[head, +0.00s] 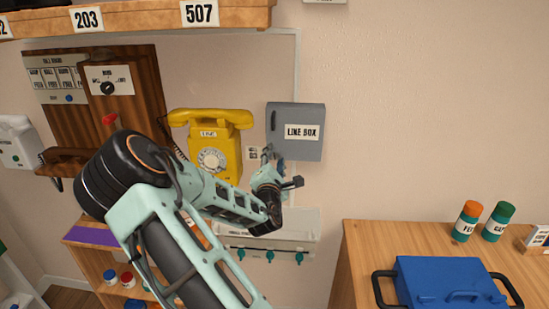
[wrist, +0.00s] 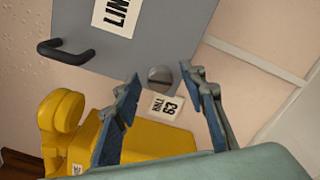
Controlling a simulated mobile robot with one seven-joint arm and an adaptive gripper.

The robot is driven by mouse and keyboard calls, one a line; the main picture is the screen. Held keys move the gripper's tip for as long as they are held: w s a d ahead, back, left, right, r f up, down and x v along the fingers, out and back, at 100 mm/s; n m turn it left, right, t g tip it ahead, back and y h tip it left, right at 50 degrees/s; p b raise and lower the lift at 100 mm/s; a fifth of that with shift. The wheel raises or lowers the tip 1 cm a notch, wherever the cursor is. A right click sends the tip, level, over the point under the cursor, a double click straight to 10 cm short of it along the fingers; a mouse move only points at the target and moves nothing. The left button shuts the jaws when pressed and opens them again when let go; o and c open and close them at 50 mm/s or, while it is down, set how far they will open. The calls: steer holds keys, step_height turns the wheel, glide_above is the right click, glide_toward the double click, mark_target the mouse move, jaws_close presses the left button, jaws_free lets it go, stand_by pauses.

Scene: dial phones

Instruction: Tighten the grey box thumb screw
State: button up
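The grey line box (head: 312,114) hangs on the wall to the right of the yellow phone. In the wrist view the grey box (wrist: 180,38) fills the upper middle, with a black handle on its left side. The thumb screw (wrist: 159,78) is a round grey knob with a slot, at the box's lower edge. My gripper (wrist: 160,73) is open and empty, with one fingertip to each side of the screw in the picture; I cannot tell whether either touches it. In the head view my gripper (head: 272,161) is just below the box, and the screw cannot be made out there.
The yellow dial phone (head: 228,155) is close on the left; it also shows in the wrist view (wrist: 62,115). A small wall label (wrist: 166,106) reads "HALL 63". A shelf (head: 140,20) runs above. A wooden cabinet (head: 360,250) with a blue case (head: 440,280) stands at right.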

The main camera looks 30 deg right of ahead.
jaws_close()
